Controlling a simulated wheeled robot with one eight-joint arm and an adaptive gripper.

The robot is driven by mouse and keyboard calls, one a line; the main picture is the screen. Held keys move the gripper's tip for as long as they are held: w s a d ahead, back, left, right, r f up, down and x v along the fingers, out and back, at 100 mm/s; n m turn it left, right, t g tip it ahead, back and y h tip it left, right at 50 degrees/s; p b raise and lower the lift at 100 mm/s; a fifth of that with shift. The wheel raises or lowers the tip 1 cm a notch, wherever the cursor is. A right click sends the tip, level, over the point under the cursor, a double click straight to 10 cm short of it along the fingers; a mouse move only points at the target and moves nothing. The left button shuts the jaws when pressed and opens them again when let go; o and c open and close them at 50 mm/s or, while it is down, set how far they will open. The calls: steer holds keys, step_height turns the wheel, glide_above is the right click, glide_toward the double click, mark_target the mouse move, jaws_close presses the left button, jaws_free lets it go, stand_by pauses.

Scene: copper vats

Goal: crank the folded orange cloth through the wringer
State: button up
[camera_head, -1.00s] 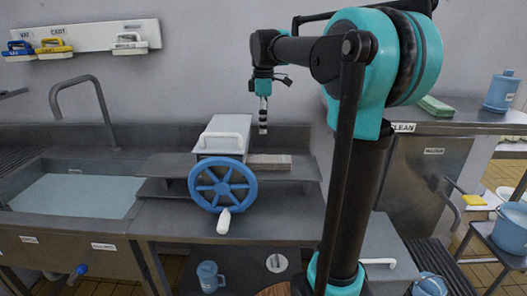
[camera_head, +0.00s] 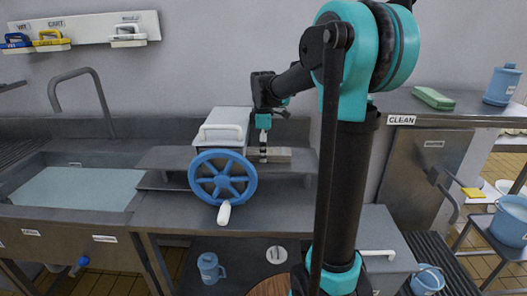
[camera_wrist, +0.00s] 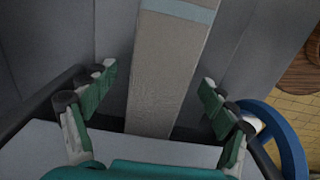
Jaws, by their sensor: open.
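The wringer is a pale grey box (camera_head: 222,125) with a white bar handle on top, a blue crank wheel (camera_head: 222,177) on its front and a white crank grip (camera_head: 224,213) at the wheel's bottom. A flat grey-beige strip (camera_head: 280,155) lies on the shelf right of the box. In the wrist view the strip (camera_wrist: 168,75) has a pale blue band near its far end. I see no orange cloth. My gripper (camera_head: 263,150) points down at the strip; in the wrist view (camera_wrist: 155,105) its fingers are open on either side of it. I cannot tell the remaining height.
A water-filled sink (camera_head: 75,188) with a faucet is at left. A blue mug (camera_head: 209,268) stands below the wringer. At right are a shelf marked CLEAN with a green block (camera_head: 433,98) and a blue canister (camera_head: 502,85). Brushes hang on the wall rack (camera_head: 85,32).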

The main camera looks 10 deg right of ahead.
steer(key=c, duration=1.5)
steer(key=shift+o, duration=0.2)
steer(key=shift+d, duration=0.1)
